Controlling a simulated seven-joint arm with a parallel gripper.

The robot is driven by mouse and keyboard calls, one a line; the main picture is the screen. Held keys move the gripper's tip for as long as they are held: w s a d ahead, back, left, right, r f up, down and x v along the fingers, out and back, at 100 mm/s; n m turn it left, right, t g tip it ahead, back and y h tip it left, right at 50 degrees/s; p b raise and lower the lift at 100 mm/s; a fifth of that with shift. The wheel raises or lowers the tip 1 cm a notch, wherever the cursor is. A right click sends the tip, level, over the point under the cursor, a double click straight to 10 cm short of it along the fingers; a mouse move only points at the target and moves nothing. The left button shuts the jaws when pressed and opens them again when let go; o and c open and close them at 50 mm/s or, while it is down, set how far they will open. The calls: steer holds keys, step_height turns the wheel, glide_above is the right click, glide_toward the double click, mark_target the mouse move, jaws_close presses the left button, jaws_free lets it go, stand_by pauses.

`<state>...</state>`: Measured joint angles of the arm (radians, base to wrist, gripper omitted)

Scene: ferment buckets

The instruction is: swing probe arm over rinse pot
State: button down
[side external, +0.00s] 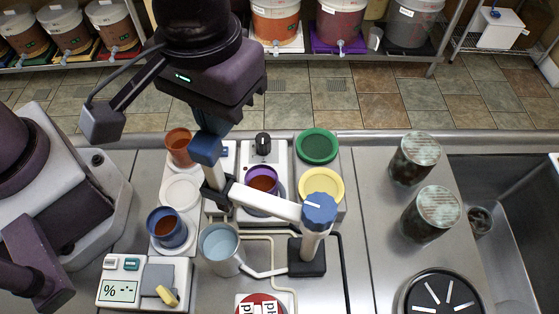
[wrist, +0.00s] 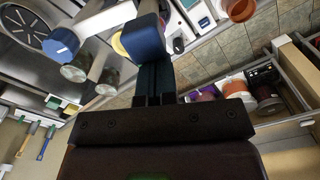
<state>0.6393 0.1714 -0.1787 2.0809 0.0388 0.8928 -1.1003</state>
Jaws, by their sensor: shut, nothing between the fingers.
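The white probe arm (side external: 266,203) reaches left from a post with a blue knob (side external: 319,208). A black clamp at its left end holds an upright white probe with a blue cap (side external: 205,149). My gripper (side external: 214,128) is shut and empty, its fingertips right at the blue cap; contact is unclear. In the wrist view the cap (wrist: 143,38) sits just beyond the fingertips (wrist: 154,68). A metal pot of clear liquid (side external: 220,243), likely the rinse pot, stands below and in front of the clamp. The probe's lower tip is hard to make out.
Orange (side external: 179,147), purple (side external: 262,182) and blue (side external: 167,228) cups with reddish liquid stand around the probe. Green (side external: 317,146) and yellow (side external: 321,186) round pieces sit behind the post. Two jars (side external: 431,213) and a sink (side external: 510,240) are at right. A meter (side external: 142,283) is front left.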

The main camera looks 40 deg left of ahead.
mark_target(196, 144)
steer(key=shift+s+d, duration=0.1)
steer(key=shift+s, duration=0.65)
steer(key=shift+s+d, duration=0.3)
steer(key=shift+s, duration=0.35)
steer(key=shift+s+d, duration=0.25)
steer(key=shift+s, duration=0.4)
steer(key=shift+w+a, duration=0.1)
steer(key=shift+w, duration=0.05)
steer(key=shift+w+a, duration=0.3)
steer(key=shift+w, duration=0.25)
steer(key=shift+r, duration=3)
